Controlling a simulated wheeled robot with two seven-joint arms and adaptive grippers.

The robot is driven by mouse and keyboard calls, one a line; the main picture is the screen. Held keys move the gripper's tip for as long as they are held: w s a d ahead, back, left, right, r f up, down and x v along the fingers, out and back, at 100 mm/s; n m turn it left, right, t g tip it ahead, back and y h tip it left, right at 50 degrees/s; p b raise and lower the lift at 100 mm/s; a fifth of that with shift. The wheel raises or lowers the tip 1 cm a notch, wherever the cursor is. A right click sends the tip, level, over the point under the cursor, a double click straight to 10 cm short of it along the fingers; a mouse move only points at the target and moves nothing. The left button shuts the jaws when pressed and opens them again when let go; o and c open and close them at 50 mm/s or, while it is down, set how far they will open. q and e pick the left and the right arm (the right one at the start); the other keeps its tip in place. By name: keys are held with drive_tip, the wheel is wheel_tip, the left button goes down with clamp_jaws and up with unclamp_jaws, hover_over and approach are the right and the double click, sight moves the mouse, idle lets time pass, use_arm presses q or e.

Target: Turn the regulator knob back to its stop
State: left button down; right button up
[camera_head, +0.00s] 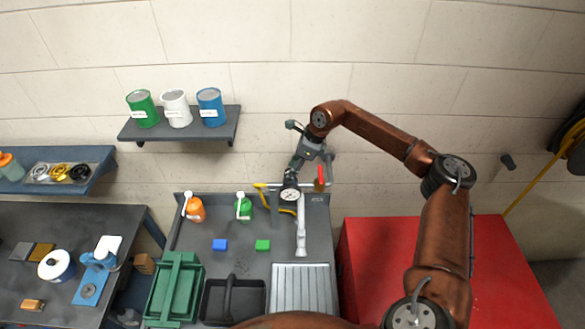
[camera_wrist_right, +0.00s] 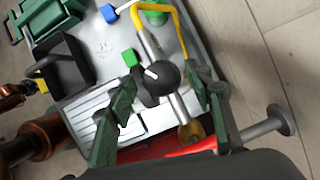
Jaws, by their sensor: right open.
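The regulator knob (camera_wrist_right: 164,76) is a dark round knob with a white mark, seen in the right wrist view. My right gripper (camera_wrist_right: 162,100) is open, with one green finger on each side of the knob and visible gaps; I cannot tell how deep the fingers reach along it. In the head view my right gripper (camera_head: 299,162) is at the wall-side pipework, just above a white-faced gauge (camera_head: 289,194). There the knob is hidden or too small to make out. My left gripper is not in view.
A yellow hose (camera_wrist_right: 152,8) loops beside the gauge, and a red handle (camera_head: 320,178) is right of it. The grey bench (camera_head: 205,262) holds an orange bottle (camera_head: 194,208), a green bottle (camera_head: 243,207), small blocks and bins. A red cabinet (camera_head: 365,255) stands at right.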

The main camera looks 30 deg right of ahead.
drive_tip(key=shift+f, duration=0.1)
drive_tip(key=shift+c, duration=0.7)
drive_tip(key=c, duration=1)
drive_tip(key=shift+w+f+n+g+b, duration=0.1)
drive_tip(key=shift+n+g+b, duration=0.3)
drive_tip(key=shift+n+b, duration=0.45)
drive_tip(key=n+b, duration=0.1)
drive_tip(key=n, duration=0.2)
drive_tip(key=shift+w+g+y, duration=0.1)
drive_tip(key=shift+g+y, duration=0.3)
drive_tip(key=shift+n+g, duration=0.5)
drive_tip(key=shift+n, duration=0.75)
drive_tip(key=shift+w+d+n+g+b, duration=0.1)
drive_tip(key=shift+n+g+b, duration=0.5)
drive_tip(key=shift+n, duration=1)
